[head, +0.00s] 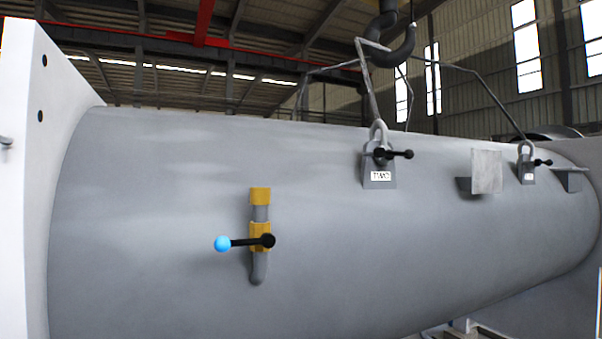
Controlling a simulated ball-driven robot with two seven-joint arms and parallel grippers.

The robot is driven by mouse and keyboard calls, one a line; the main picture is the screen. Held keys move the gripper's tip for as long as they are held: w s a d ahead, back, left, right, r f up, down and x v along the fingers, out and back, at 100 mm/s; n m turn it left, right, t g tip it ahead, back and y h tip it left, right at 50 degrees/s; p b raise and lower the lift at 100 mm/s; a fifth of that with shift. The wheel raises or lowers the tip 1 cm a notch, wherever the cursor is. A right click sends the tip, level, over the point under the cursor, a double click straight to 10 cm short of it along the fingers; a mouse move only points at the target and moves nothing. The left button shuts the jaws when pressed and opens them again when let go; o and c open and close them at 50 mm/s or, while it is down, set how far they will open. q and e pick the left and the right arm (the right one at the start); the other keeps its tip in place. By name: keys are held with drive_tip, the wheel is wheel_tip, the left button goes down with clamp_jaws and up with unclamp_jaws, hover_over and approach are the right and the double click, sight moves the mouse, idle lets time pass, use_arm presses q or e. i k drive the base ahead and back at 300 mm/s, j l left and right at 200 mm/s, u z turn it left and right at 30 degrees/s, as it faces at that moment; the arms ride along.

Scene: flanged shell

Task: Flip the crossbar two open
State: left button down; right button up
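A grey lifting lug (379,163) with a white label stands on the upper side of the big shell; the label seems to read "TWO". A black crossbar handle (397,154) with a round knob sticks out to the right from it, roughly level. A metal shackle (378,131) sits at the lug's top, joined to a sling going up to the hook. A second, smaller lug (527,170) farther right has a similar black handle (543,162) and a label too small to read. Neither of my grippers shows.
The grey shell (160,230) fills most of the view. A yellow-and-grey valve (260,213) with a blue-knobbed lever (222,244) juts from its front. A dark crane hook (403,50) hangs above. A pale bracket plate (487,171) stands between the lugs. A white flange (25,180) bounds the left.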

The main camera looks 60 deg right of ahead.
sight(397, 153)
drive_tip(key=z, duration=2.7)
